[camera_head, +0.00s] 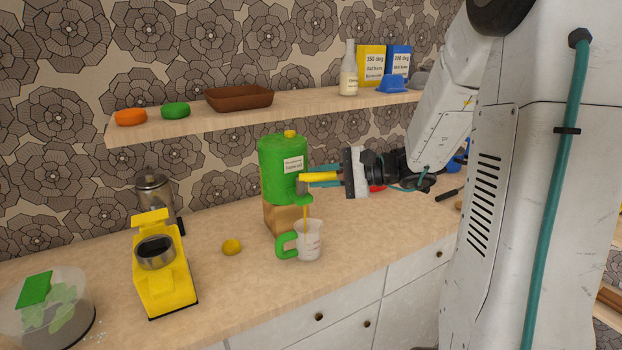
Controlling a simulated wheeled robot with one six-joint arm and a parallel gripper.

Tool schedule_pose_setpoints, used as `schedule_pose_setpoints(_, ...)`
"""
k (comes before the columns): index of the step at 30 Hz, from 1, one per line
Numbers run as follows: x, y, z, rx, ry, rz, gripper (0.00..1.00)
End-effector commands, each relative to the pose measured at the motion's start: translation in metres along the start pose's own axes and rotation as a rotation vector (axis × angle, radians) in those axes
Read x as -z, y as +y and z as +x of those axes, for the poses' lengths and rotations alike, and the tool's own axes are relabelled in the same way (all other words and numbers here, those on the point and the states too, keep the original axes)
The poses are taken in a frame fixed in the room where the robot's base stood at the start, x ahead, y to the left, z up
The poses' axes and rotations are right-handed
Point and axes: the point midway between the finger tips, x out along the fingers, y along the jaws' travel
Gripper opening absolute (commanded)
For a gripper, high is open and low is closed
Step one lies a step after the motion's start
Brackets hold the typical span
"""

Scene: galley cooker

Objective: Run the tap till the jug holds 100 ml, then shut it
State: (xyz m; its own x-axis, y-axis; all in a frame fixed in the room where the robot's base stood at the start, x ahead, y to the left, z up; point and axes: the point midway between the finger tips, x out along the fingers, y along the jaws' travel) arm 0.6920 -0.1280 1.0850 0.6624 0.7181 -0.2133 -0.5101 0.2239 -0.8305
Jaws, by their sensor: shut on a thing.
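A green dispenser (276,160) with a yellow cap and a label stands on a wooden block (283,217). Its tap (301,197) is at the lower right of the dispenser. A thin yellow-orange stream falls from the tap into the clear jug (311,243) below. The jug stands upright on the counter, its green handle to the left. Its level and marks are too small to read. My gripper (318,177) comes from the right, its teal fingers shut on the yellow tap lever (320,176).
The counter (230,282) also holds a yellow machine with a metal cup (165,275), a yellow ball-like item (231,247), a metal pot (152,188) and a clear dome (48,308). A shelf (190,124) with bottle, boxes and a brown tray runs above.

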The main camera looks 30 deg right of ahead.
Motion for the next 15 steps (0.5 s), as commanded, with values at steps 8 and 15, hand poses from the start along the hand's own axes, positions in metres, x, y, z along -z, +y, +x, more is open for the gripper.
schedule_pose_setpoints(8, -0.0003, -0.0002, 0.0000, 0.000, -0.002, -0.001, 0.29)
schedule_pose_setpoints(15, -0.0003, 0.0000, 0.0002, -0.001, -0.002, 0.000, 0.42)
